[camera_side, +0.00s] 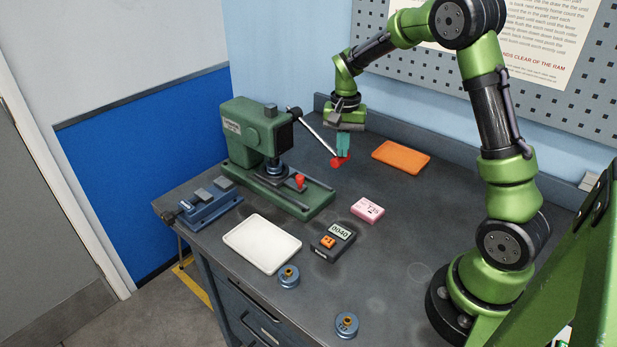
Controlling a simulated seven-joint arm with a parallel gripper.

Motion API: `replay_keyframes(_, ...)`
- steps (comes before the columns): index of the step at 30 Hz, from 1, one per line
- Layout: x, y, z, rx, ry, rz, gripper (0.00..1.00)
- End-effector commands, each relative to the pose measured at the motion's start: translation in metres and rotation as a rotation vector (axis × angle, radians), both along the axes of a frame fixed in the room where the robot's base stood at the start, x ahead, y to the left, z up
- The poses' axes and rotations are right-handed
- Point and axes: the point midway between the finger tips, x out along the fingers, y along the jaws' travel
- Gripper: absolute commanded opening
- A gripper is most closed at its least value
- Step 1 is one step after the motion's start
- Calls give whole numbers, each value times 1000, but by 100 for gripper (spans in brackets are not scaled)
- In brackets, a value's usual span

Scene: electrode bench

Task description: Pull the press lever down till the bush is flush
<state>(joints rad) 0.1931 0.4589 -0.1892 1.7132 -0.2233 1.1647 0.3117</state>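The green press (243,135) stands at the back left of the bench. Its lever (318,138) slopes down to the right from the press head and ends in a red knob (340,161). My gripper (343,154) points down, with its teal fingers at the red knob. The fingers overlap the knob in this view, and I cannot tell whether they are closed on it. A round blue-grey part (274,168) sits under the ram. The bush there is too small and too covered to judge whether it is flush.
A small red handle (299,181) stands on the press base. Around the press are a blue vice-like fixture (208,204), a white tray (262,244), a counter (333,243) reading 0040, a pink box (367,210) and an orange tray (401,157). Two blue round parts (288,277) (346,325) lie near the front edge.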

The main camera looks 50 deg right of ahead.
Motion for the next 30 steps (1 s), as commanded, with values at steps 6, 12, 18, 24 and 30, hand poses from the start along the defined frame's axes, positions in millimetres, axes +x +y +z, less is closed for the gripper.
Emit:
replay_keyframes(6,-5,-1,15,-1,-2,-1,0)
replay_keyframes(12,-10,-1,33,-2,-4,-1,0)
replay_keyframes(18,-14,-1,47,-3,-2,-1,0)
replay_keyframes(24,-15,-1,49,-1,0,-1,0)
replay_keyframes(30,-15,-1,50,-2,-1,-1,0)
